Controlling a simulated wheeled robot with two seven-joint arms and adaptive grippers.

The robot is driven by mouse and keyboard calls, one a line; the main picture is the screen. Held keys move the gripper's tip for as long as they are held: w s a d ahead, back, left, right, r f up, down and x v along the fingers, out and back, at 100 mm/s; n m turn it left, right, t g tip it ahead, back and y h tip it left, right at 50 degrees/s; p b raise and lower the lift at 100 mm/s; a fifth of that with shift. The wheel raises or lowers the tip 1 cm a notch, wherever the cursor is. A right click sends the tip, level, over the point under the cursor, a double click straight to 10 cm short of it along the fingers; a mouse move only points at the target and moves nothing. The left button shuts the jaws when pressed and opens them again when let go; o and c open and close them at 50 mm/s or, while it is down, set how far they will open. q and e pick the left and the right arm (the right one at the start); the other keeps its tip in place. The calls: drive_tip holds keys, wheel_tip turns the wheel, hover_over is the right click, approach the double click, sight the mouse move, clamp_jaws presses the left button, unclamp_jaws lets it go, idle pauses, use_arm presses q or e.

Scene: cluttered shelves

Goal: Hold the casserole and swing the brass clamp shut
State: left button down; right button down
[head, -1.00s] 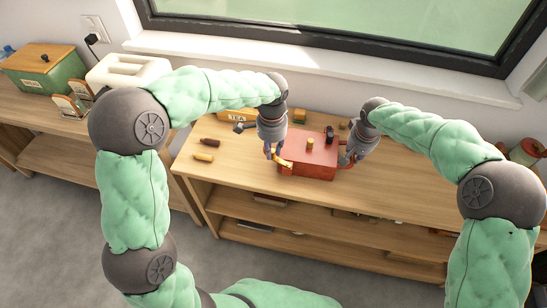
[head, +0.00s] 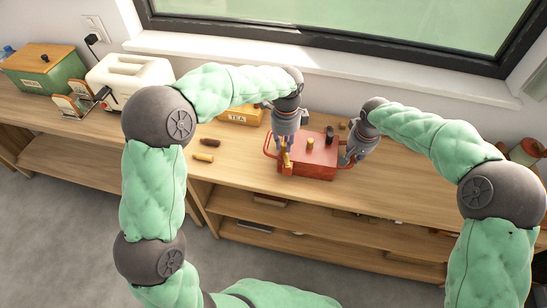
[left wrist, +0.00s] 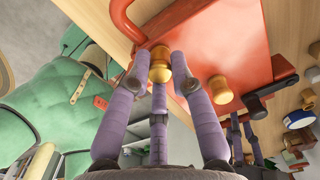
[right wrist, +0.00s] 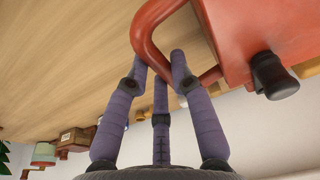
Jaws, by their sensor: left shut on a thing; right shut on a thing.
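The red box-shaped casserole (head: 322,162) stands on the wooden top, with a brass knob (head: 310,144) on its lid and a red loop handle at each end. My right gripper (head: 347,158) is shut on the right handle, which shows between its fingers in the right wrist view (right wrist: 147,47). My left gripper (head: 285,158) is at the casserole's left front. It is shut on the brass clamp (left wrist: 160,66), whose rounded end shows between the fingertips against the red side. The fingers hide much of the clamp. I cannot tell whether it is fully closed.
A black knob (head: 329,131) stands at the casserole's back. A yellow tea box (head: 238,117) is behind left, and two small brown and yellow items (head: 204,157) lie left. A cream toaster (head: 130,77) is farther left. The top in front is clear.

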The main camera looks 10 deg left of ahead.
use_arm(q)
drive_tip(key=m, duration=0.1)
drive_tip(key=d+m, duration=0.1)
drive_tip(key=m, duration=0.1)
drive_tip(key=shift+d+f, duration=0.25)
drive_tip(key=c, duration=1.5)
unclamp_jaws()
drive_tip(key=shift+d+m, duration=0.15)
drive_tip(key=shift+m, duration=0.25)
drive_tip(key=o, duration=0.5)
drive_tip(key=shift+w, duration=0.15)
drive_tip(key=shift+r, duration=0.1)
wheel_tip(320, 180, up, 12)
